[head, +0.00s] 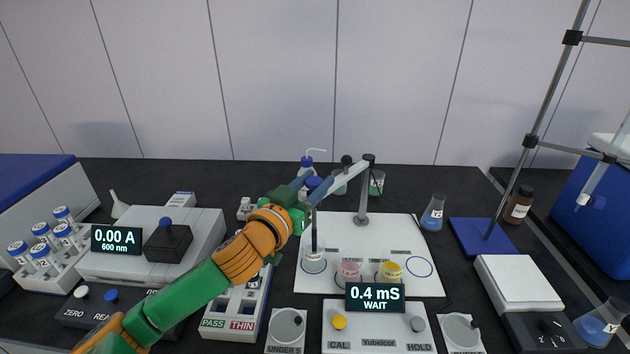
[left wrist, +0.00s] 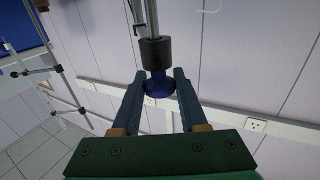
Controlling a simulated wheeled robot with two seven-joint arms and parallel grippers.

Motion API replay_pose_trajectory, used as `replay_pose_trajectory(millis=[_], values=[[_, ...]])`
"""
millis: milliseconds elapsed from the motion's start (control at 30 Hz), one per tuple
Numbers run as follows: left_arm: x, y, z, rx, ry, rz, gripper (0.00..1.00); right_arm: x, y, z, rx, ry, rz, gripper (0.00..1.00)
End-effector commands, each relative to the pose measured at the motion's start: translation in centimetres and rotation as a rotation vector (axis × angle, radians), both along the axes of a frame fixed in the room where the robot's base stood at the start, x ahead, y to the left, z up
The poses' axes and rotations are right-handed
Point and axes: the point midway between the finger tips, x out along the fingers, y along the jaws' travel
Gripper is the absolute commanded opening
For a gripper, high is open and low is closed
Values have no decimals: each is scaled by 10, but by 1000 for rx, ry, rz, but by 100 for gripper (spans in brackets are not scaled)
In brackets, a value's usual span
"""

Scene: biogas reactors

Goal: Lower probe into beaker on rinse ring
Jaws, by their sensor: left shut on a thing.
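My left gripper (head: 312,192) comes in from the left above the white mat (head: 330,222). It is shut on the probe by its blue top, which sits between the two fingers in the left wrist view (left wrist: 158,88). The probe's dark shaft (head: 314,232) hangs upright below the gripper. Its lower end meets a small clear beaker (head: 313,264) standing on the left ring of the mat. I cannot tell how deep the tip is in the beaker. My right gripper is out of view.
Pink (head: 349,272) and yellow (head: 390,271) beakers stand to the right, beside an empty blue ring (head: 419,267). The probe stand (head: 361,200) rises behind. The meter (head: 375,297) reads 0.4 mS WAIT. A flask (head: 432,214) stands right of the mat.

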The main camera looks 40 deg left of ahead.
Motion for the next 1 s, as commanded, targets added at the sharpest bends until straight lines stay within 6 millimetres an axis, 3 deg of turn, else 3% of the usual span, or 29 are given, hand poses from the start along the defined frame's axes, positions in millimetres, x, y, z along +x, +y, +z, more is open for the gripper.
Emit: replay_pose_trajectory(millis=[100, 133, 233, 600, 867, 900, 1000], values=[[0, 0, -6, -6, 17, 0, 0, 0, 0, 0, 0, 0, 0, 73], [0, 0, -6, -6, 17, 0, 45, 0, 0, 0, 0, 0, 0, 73], [0, 0, -6, -5, 16, 0, 72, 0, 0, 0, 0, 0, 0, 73], [-4, -1, -5, -4, 12, -1, 73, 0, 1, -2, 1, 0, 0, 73], [-49, -4, -9, -4, 15, -1, 73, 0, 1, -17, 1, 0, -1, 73], [-51, -4, 6, -17, 18, 0, 73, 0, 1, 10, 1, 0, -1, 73], [-57, -4, 8, -22, 16, -1, 73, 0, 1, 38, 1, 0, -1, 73]])
